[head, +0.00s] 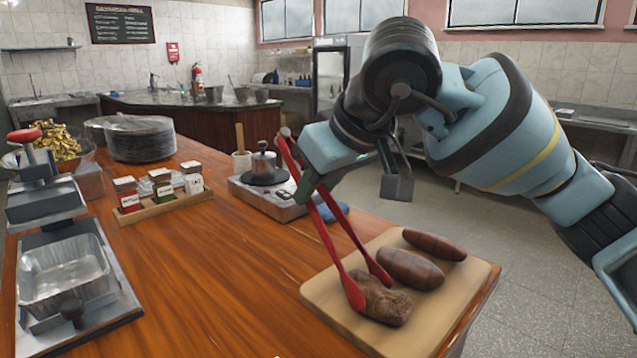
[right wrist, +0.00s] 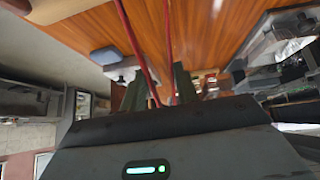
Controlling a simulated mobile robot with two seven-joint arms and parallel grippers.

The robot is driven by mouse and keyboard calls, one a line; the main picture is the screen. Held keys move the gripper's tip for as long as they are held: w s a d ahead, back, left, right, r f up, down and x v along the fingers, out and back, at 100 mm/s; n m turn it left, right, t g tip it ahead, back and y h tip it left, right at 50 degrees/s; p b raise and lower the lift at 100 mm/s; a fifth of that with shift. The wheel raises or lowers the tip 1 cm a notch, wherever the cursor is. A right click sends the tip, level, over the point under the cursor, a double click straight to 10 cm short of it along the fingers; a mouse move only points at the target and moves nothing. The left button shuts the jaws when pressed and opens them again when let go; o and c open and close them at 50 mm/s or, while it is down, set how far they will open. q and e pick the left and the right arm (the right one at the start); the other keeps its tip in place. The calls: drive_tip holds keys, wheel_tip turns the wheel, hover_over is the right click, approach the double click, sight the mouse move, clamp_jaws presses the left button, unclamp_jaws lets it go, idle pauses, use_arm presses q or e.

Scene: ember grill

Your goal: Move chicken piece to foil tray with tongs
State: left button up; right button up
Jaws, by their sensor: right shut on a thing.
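My right gripper (head: 304,186) is shut on the red tongs (head: 325,235), near their upper part. In the right wrist view the tongs' two red arms (right wrist: 134,47) extend away from my gripper's fingers (right wrist: 165,88). The tongs slant down to the wooden cutting board (head: 322,295). Their tips are apart, at the left and upper edges of a brown chicken piece (head: 388,302) lying on the board; I cannot tell whether they grip it. The foil tray (head: 65,278) sits in a metal machine at the left and looks empty. My left gripper is not in view.
Two dark scored sausages (head: 410,268) lie on the board behind the chicken piece. A spice rack (head: 160,205) and a small scale-like device (head: 265,195) stand farther back. The wooden counter (head: 215,285) between board and foil tray is clear.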

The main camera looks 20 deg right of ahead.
drive_tip(key=shift+r+p, duration=0.3)
drive_tip(key=shift+r, duration=0.05)
clamp_jaws()
wheel_tip(320, 180, up, 11)
drive_tip(key=p, duration=1)
drive_tip(key=shift+r+p, duration=0.2)
drive_tip(key=shift+p, duration=0.1)
